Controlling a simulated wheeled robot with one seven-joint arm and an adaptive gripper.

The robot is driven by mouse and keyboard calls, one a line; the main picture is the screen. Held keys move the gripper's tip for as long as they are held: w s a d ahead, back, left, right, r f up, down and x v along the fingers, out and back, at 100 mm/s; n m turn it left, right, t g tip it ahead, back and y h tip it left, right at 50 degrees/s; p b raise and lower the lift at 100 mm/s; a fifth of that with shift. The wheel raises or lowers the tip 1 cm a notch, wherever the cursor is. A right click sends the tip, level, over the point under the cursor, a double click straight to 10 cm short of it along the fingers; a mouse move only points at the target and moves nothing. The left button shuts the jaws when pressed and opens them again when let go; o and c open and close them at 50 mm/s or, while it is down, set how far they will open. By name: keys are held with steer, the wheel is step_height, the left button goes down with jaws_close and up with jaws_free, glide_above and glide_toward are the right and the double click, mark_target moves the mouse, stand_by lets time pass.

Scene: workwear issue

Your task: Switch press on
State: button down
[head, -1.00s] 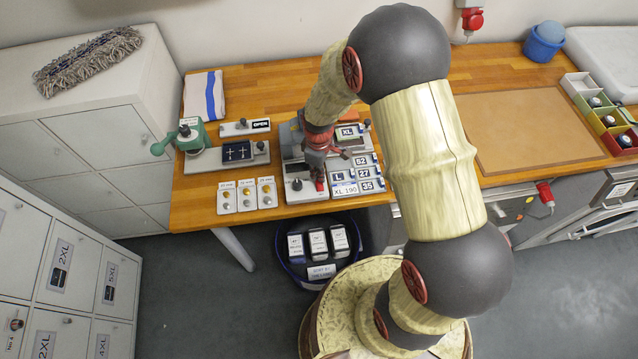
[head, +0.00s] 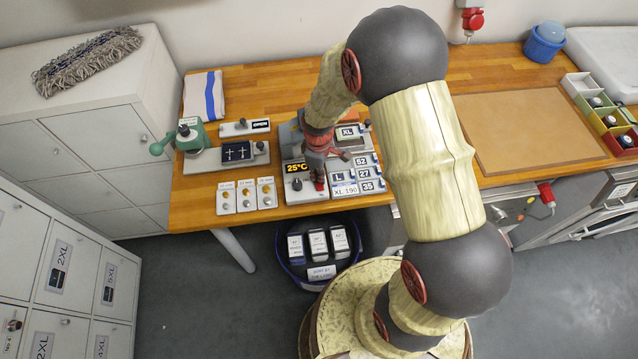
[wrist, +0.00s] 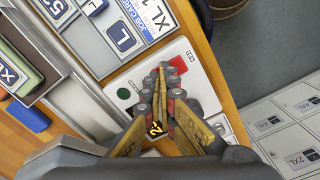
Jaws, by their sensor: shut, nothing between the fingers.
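The press (head: 305,196) stands on the workbench with a light control panel at its front. Its small display (head: 297,168) is lit and reads 25°C in amber; part of it shows in the wrist view (wrist: 156,128). A dark knob (head: 297,184) is on the panel. In the wrist view the white panel (wrist: 143,76) carries a dark green round spot (wrist: 124,94). A red part (wrist: 178,65) shows beside my fingertips, partly hidden by them. My gripper (wrist: 163,68) is shut and empty, pointing down at the panel. I cannot tell whether it touches.
Label plates (head: 343,183) lie right of the panel. Cards with round buttons (head: 246,195) lie to its left, near a green-handled device (head: 188,136). A blue bin (head: 297,270) stands below the bench edge. A brown mat (head: 530,130) leaves clear room at right.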

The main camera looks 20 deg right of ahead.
steer(key=shift+r+p, duration=2.2)
steer(key=shift+r, duration=1.35)
steer(key=shift+s+f+m, duration=0.1)
steer(key=shift+s+m, duration=0.25)
steer(key=shift+m, duration=0.35)
steer(key=m+g, duration=0.1)
steer(key=m, duration=0.1)
glide_above(324, 194)
steer(key=s+r+m+t+b, duration=0.6)
steer(key=s+r+b, duration=0.8)
steer(key=r+b, duration=0.2)
steer(key=shift+s+r+t, duration=0.3)
steer(key=shift+s+r, duration=0.1)
steer(key=shift+r, duration=0.4)
